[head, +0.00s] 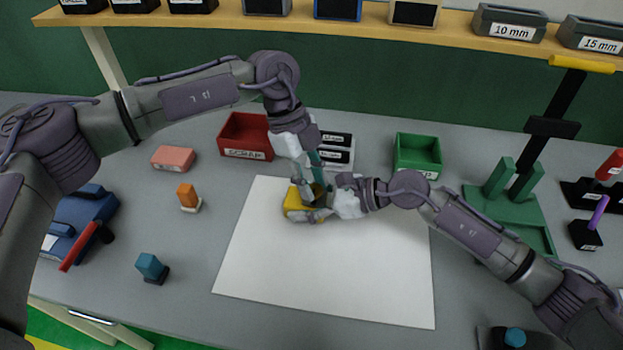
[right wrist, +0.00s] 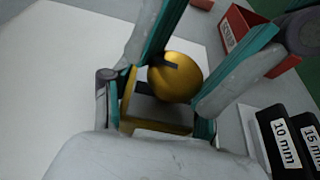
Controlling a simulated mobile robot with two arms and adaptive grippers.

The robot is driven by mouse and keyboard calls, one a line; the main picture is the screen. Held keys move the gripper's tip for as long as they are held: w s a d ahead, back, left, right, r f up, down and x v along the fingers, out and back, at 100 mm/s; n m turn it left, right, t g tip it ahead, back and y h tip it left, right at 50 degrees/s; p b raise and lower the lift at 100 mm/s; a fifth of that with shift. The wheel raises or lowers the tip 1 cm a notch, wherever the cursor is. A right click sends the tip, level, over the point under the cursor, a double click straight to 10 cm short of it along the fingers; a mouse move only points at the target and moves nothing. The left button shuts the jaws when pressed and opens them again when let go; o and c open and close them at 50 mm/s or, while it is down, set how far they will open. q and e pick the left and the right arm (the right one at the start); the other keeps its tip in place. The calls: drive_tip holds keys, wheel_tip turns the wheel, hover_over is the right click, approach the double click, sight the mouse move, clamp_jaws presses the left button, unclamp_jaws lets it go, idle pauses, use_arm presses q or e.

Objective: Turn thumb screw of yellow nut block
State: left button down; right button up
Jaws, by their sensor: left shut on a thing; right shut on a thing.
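The yellow nut block (head: 291,204) is on the white sheet, near its upper left part. My right gripper (head: 312,208) reaches it from the right and is shut on its body. In the right wrist view the block (right wrist: 156,123) sits between the right fingers, with its round golden thumb screw (right wrist: 185,80) on the far side. My left gripper (head: 309,186) comes down from above. Its two grey and teal fingers straddle the thumb screw in the right wrist view and appear shut on it.
The white sheet (head: 330,285) is otherwise bare. Orange (head: 187,192) and blue (head: 150,265) small pieces lie left. A green fixture (head: 508,210) stands right.

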use_arm(q)
drive_tip(key=m, duration=0.1)
drive_tip(key=m+g+y, duration=0.1)
drive_tip(key=m, duration=0.3)
drive_tip(key=shift+d+y, duration=0.25)
drive_tip(key=shift+y, duration=0.05)
drive_tip(key=m+y, duration=0.1)
drive_tip(key=m, duration=0.1)
drive_tip(key=m+y, duration=0.1)
drive_tip(key=m, duration=0.2)
drive_tip(key=shift+w+d+m+g, duration=0.1)
drive_tip(key=shift+d+m+g, duration=0.05)
drive_tip(key=shift+m+g, duration=0.2)
drive_tip(key=m+y, duration=0.1)
drive_tip(key=m, duration=0.1)
drive_tip(key=m+y, duration=0.1)
drive_tip(key=m, duration=0.2)
drive_tip(key=shift+d+m, duration=0.15)
drive_tip(key=shift+m, duration=0.1)
drive_tip(key=shift+s+m+t+y, duration=0.1)
drive_tip(key=shift+m+t+y, duration=0.3)
drive_tip(key=shift+m, duration=0.7)
drive_tip(key=shift+s+m+t+y, duration=0.15)
drive_tip(key=shift+m+t, duration=0.3)
drive_tip(key=shift+m, duration=0.65)
drive_tip(key=c, duration=0.8)
unclamp_jaws()
drive_tip(key=shift+d, duration=0.1)
